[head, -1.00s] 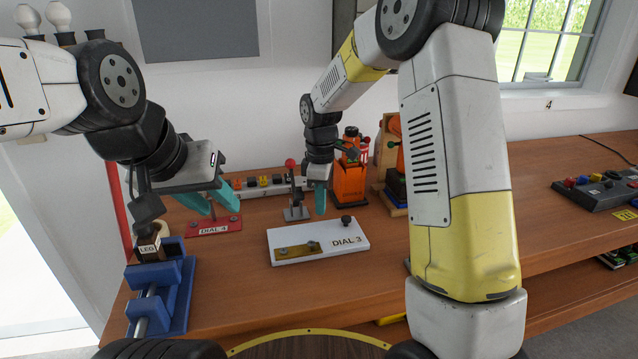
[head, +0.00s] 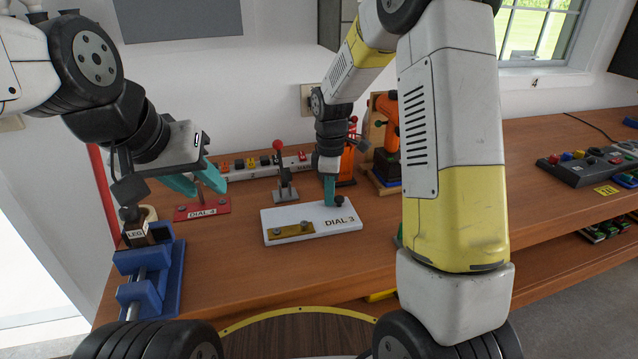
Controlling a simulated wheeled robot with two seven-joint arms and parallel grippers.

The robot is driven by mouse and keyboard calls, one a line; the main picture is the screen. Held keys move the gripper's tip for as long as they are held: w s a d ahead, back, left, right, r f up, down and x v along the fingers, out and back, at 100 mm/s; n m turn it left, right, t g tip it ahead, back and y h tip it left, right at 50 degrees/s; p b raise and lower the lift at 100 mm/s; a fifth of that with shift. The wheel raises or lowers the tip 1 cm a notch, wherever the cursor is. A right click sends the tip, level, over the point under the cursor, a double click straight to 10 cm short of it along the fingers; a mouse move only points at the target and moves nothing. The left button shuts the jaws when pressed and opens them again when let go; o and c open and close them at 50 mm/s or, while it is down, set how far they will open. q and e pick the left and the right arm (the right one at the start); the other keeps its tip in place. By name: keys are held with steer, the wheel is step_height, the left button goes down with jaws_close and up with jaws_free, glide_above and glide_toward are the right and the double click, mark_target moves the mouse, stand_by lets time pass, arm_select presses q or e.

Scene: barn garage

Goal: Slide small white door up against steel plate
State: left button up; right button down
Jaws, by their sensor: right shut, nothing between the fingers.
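A white board labelled DIAL 3 (head: 290,218) lies flat on the bench, with a brass plate (head: 289,231) at its front left and a black knob (head: 339,201) at its back right. I cannot tell whether this board is the small white door. My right gripper (head: 330,203) points down over the board's back edge, shut and empty, just left of the knob; I cannot tell whether it touches. My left gripper (head: 200,186) is open and empty, near the red DIAL 4 board (head: 203,209). No steel plate is clearly identifiable; a grey panel (head: 180,20) hangs on the wall.
A blue vise (head: 165,275) holding a block labelled LEG stands at the front left. A red-knobbed lever (head: 283,184) and a power strip (head: 235,168) are behind the board. An orange tool (head: 386,125) stands at the back. The bench (head: 550,225) has free room at right.

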steer(key=s+d, duration=0.1)
steer(key=d, duration=0.3)
steer(key=s+d, duration=0.1)
steer(key=d, duration=0.4)
steer(key=s+d, duration=0.1)
steer(key=d, duration=0.4)
steer(key=shift+d, duration=0.1)
